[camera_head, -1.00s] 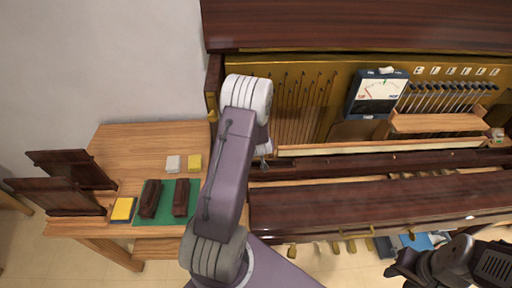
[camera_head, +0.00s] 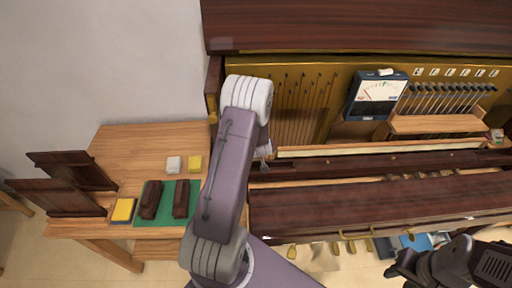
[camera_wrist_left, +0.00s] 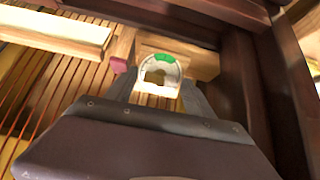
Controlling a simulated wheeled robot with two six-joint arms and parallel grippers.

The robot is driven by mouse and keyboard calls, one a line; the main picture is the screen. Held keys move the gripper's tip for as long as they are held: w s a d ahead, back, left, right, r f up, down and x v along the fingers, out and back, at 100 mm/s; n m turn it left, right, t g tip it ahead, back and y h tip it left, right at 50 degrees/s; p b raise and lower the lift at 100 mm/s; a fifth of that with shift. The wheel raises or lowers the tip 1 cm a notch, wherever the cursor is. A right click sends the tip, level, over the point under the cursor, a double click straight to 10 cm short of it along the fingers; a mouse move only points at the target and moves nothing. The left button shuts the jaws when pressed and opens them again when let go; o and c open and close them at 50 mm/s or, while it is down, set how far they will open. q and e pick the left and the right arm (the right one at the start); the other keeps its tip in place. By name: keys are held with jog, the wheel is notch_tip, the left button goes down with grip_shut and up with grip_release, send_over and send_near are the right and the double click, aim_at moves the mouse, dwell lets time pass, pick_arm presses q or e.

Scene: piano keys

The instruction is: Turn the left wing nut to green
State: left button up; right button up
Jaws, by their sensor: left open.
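In the left wrist view, a pale round dial (camera_wrist_left: 143,69) with a green patch on its upper rim sits on a wooden block. A small brownish shape (camera_wrist_left: 155,77) shows at its centre; I cannot tell for sure that it is the left wing nut. My left gripper (camera_wrist_left: 158,92) is open, its two dark fingers either side of the dial's lower part. I cannot tell whether they touch anything. In the head view my left arm hides the dial and most of that gripper. My right gripper (camera_head: 398,264) is at the lower right, apart from the piano; its jaw gap is unclear.
The open piano shows strings (camera_head: 300,105), a meter (camera_head: 380,90) and a wooden rack of tools (camera_head: 440,123). Dark piano rails close in around the dial in the left wrist view. A side table (camera_head: 140,140) at left holds brown blocks on a green mat (camera_head: 165,200).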

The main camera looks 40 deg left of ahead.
pick_arm(q)
jog(key=c, duration=1.1)
jog(key=shift+o, duration=0.2)
jog(key=shift+f+n+b, duration=0.25)
jog(key=shift+n+b, duration=0.65)
jog(key=shift+n, duration=0.6)
jog(key=shift+r+n, duration=0.2)
jog(key=shift+n, duration=0.2)
jog(key=shift+b, duration=0.35)
